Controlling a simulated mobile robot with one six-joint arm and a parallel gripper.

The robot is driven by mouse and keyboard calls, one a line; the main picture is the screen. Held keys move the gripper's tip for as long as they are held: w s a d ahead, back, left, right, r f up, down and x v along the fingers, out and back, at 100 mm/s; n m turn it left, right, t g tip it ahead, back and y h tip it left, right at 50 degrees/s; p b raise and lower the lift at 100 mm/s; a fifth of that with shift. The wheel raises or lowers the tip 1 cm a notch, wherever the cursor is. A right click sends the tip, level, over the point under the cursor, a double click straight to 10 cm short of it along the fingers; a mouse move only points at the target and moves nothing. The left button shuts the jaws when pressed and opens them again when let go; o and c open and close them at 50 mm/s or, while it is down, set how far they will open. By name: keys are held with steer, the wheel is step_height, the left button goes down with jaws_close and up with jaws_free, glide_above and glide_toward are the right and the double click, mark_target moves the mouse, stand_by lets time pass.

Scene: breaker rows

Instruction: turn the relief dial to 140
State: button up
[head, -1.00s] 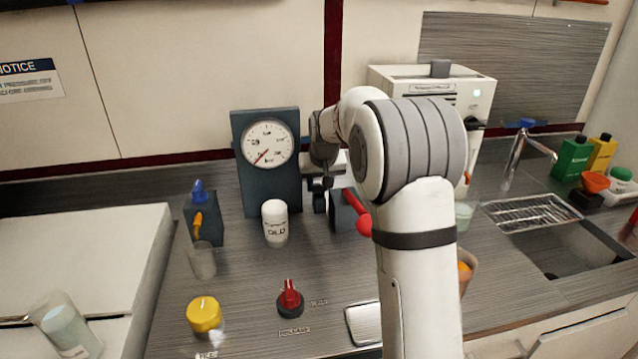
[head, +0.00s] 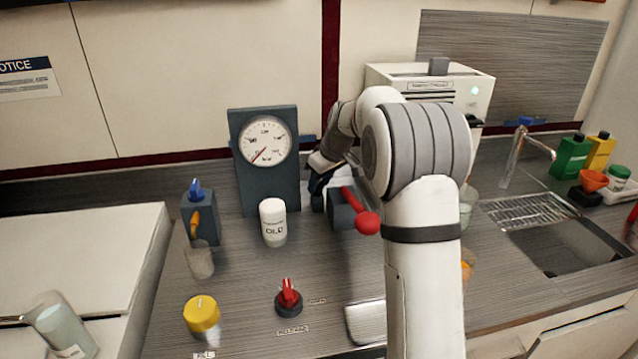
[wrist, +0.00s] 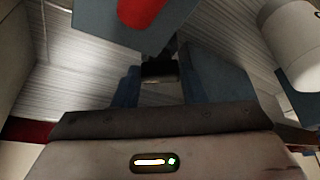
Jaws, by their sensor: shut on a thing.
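The pressure gauge (head: 265,141) has a round white face on a dark upright panel, its red needle pointing to the lower left. My gripper (head: 318,185) is low behind the dark block with the red lever, right of the gauge panel. In the wrist view my gripper (wrist: 160,90) has its two blue-grey fingers shut on a small dark piece (wrist: 160,70). This looks like the relief dial, but its marks and most of its body are hidden, so I cannot read its setting.
The red lever (head: 356,207) on its dark block (head: 342,212) is close in front of my gripper. A white bottle (head: 272,224) stands to the left. A white machine (head: 480,95) stands behind my arm.

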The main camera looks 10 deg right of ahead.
steer(key=shift+w+d+n+y, duration=0.1)
steer(key=shift+n+y, duration=0.2)
steer(key=shift+n, duration=0.6)
steer(key=o, duration=0.7)
steer(key=shift+r, duration=0.1)
steer(key=v, duration=0.7)
steer(key=shift+r, duration=0.25)
steer(key=shift+d+r, duration=0.1)
